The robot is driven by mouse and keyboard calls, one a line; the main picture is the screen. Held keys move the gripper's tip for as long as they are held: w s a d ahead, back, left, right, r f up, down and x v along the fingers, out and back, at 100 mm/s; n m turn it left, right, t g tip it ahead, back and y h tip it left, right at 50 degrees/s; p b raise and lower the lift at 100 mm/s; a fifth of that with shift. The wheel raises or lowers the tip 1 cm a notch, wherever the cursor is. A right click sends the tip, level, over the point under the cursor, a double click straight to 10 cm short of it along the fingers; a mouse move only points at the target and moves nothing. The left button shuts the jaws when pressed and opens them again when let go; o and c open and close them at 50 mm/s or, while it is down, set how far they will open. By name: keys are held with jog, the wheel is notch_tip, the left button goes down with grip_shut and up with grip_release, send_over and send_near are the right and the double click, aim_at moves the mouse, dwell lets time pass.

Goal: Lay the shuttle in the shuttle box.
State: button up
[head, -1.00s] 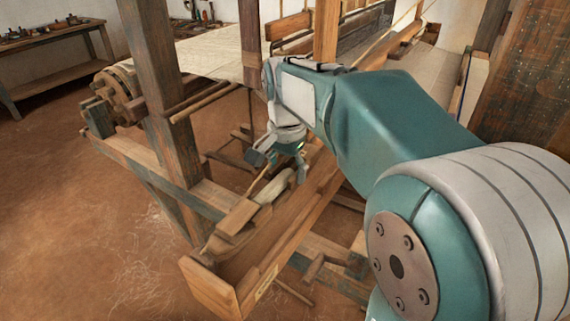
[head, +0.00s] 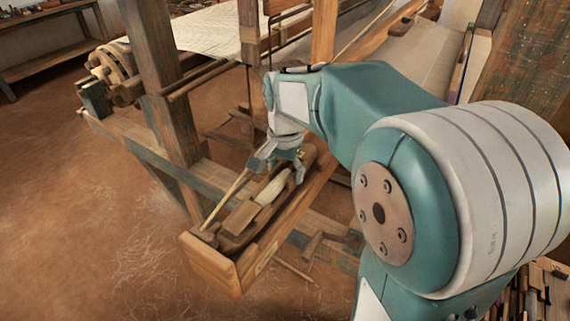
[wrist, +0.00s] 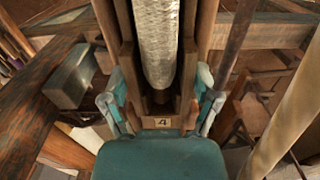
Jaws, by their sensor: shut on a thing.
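The shuttle (head: 233,240) is a long wooden boat shape with a white yarn-wound bobbin (head: 268,191) in its hollow. My gripper (head: 292,166) is shut on it near its far end. In the wrist view the fingers (wrist: 164,104) grip its two sides, with the bobbin (wrist: 157,42) between them. The shuttle box (head: 208,262) is a long wooden trough with a block at its near end. The shuttle lies lengthwise along the trough and appears between its walls. I cannot tell whether it touches the floor of the box, part of which it hides.
A thin pale rod (head: 226,201) slants along the left side of the box. A thick loom post (head: 165,90) stands to the left, with a low beam (head: 160,163) running past it. The earth floor at left is open. A bench (head: 45,40) stands at the back left.

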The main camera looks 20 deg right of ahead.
jog(key=shift+f, duration=0.35)
jog(key=o, duration=1.1)
jog(key=shift+o, duration=0.2)
jog(key=shift+r, duration=4)
